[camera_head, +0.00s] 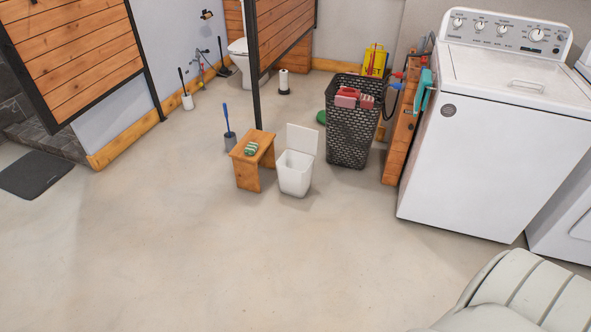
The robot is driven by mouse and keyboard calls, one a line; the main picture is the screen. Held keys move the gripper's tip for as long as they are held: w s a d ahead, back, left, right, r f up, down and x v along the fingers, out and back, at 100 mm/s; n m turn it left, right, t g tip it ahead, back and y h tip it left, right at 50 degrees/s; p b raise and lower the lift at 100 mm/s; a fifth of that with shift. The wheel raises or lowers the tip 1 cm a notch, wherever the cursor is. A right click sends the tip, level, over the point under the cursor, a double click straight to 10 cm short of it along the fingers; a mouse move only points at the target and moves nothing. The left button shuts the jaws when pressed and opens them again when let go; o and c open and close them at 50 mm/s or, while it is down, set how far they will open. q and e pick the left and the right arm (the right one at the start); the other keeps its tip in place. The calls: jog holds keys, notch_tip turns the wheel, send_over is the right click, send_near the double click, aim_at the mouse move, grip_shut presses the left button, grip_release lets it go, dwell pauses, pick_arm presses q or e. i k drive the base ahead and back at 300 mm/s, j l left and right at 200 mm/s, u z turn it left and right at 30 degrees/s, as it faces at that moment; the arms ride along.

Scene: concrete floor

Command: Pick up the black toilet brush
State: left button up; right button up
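A black toilet brush (222,61) stands upright in a black holder on the floor at the far back, just left of the white toilet (240,62). Another brush with a black handle (182,82) stands in a white holder (187,101) farther left, against the wall. A third brush has a blue handle (226,117) and stands in a grey-blue holder (230,140) beside a small wooden stool. The bristles of these brushes are hidden in their holders. Neither of my grippers is in view.
The wooden stool (246,172) and an open white bin (295,175) stand mid-floor. A dark basket (347,140) and washing machine (480,140) are at right. Wooden partitions (75,50) flank the toilet area. Foreground floor is clear, except a pale ribbed form (530,295) at bottom right.

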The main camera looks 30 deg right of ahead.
aim_at(179, 69)
jog(key=i+z, duration=0.25)
jog(key=i, duration=4.95)
